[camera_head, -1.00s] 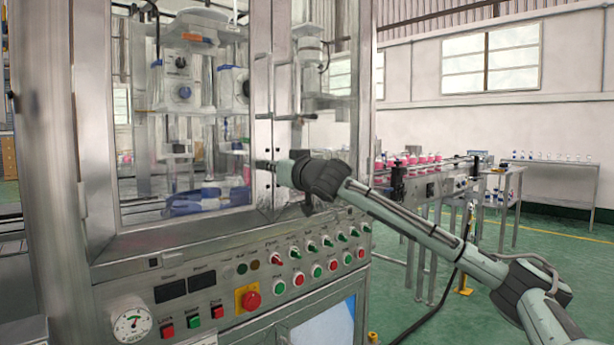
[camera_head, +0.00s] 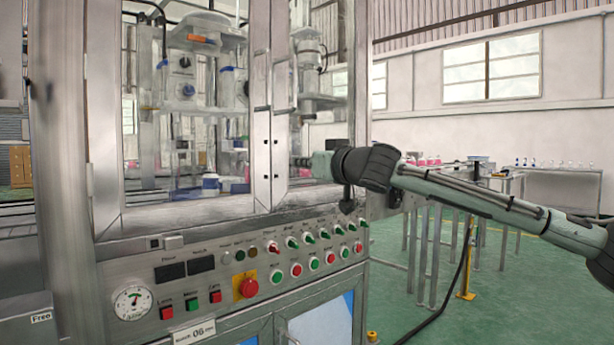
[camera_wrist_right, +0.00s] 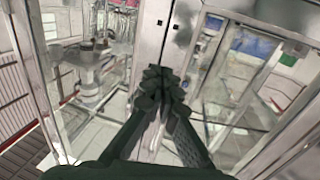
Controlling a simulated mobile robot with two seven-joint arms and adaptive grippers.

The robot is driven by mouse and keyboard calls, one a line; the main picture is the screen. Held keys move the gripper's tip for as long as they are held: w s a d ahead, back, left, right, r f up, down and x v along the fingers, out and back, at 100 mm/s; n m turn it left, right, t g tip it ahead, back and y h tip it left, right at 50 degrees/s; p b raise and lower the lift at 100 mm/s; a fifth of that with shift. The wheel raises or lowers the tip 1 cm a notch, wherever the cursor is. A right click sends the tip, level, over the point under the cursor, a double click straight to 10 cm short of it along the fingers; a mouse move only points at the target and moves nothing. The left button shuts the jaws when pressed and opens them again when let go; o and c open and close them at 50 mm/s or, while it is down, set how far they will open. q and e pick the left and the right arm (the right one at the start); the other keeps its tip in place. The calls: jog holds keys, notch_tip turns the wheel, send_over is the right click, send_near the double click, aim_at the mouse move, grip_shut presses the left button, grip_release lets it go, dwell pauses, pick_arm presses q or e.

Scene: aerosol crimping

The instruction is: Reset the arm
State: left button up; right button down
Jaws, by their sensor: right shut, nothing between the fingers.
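My right arm comes in from the right in the head view. Its gripper (camera_head: 300,162) is small there and points left at the metal door posts of the crimping machine (camera_head: 270,110). In the right wrist view the two dark fingers (camera_wrist_right: 160,88) are closed together with nothing between them. They are in front of a metal door post (camera_wrist_right: 153,40); I cannot tell whether they touch it. My left gripper is not in view.
The machine's control panel (camera_head: 215,315) has several buttons, a gauge (camera_head: 132,302) and a red emergency stop (camera_head: 247,288). Glass panels enclose the mechanism inside. At right, a conveyor with pink-topped items (camera_head: 430,160) is partly behind my arm. Green floor (camera_head: 530,270) is open at right.

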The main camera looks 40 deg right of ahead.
jog(key=w+a+f+n+g+y+p, duration=0.1)
jog(key=w+a+f+g, duration=0.15)
jog(key=f, duration=0.95)
jog(key=w+a+f+n+g+y, duration=0.1)
jog(key=a+f, duration=0.3)
jog(key=f, duration=0.9)
jog(key=s+a+f+n+g+p, duration=0.1)
jog(key=s+a+f+g, duration=0.15)
jog(key=f, duration=0.65)
jog(key=s+a+f+g, duration=0.1)
jog(key=s+a+f, duration=0.15)
jog(key=f, duration=0.55)
pick_arm(q)
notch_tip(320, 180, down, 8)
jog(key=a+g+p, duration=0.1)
jog(key=p, duration=0.1)
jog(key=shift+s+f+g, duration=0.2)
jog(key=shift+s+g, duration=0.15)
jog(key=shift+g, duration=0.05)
pick_arm(e)
jog(key=s+a+f+g, duration=0.3)
jog(key=s+a+f, duration=0.3)
jog(key=s+f, duration=0.6)
jog(key=s+a+f+n+g, duration=0.1)
jog(key=s+a+f+g, duration=0.3)
jog(key=s+f, duration=0.9)
jog(key=s+a, duration=0.2)
jog(key=shift+s+a+g+y, duration=0.15)
jog(key=shift+a+g+y, duration=0.15)
jog(key=shift+a, duration=0.1)
